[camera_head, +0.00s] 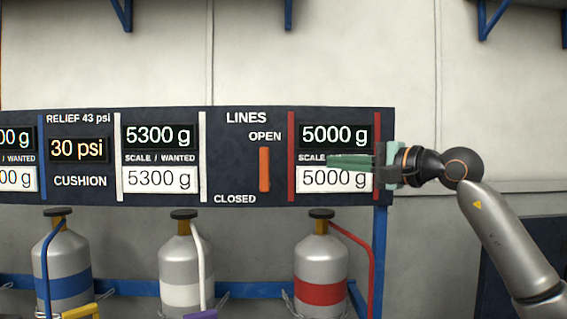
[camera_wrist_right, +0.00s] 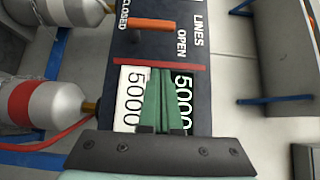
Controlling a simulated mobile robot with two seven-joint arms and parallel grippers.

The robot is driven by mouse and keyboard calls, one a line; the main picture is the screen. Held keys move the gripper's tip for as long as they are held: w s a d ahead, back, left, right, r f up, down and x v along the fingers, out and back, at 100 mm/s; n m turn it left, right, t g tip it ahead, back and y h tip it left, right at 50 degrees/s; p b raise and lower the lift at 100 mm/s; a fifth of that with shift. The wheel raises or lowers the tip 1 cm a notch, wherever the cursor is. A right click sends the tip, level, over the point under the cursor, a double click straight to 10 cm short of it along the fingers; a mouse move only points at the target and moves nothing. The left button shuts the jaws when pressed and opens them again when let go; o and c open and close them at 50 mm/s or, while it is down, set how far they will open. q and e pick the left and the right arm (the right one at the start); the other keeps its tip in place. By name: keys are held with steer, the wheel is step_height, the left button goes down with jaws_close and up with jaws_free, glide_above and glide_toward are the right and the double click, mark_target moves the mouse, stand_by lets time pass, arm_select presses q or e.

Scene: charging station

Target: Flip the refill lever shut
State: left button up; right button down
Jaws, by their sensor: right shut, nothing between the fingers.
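The refill lever is an orange bar (camera_head: 264,169) that stands upright on the dark panel (camera_head: 240,158), between the words OPEN above and CLOSED below. It also shows in the right wrist view (camera_wrist_right: 152,25), near the top. I cannot tell which end it pivots on. My right gripper (camera_head: 330,161) reaches in from the right in front of the 5000 g displays. Its green fingers are together and empty, pointing left at the lever with a clear gap. The fingers also show in the right wrist view (camera_wrist_right: 158,75). My left gripper is not in view.
A red strip (camera_head: 291,157) lies between my fingertips and the lever. Grey cylinders with blue, white and red (camera_head: 320,294) bands stand below the panel. A blue post (camera_head: 380,255) and a red hose (camera_head: 362,245) are at the panel's right end.

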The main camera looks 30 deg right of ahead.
steer(key=shift+r, duration=0.1)
steer(key=p, duration=0.4)
glide_toward(265, 170)
steer(key=w+d+r, duration=0.3)
steer(key=w+d, duration=0.1)
steer(key=w+a, duration=0.2)
steer(key=a, duration=0.1)
steer(key=shift+w+a+f, duration=0.3)
steer(key=shift+w+f, duration=0.05)
steer(key=shift+w, duration=0.05)
steer(key=shift+s+r, duration=0.15)
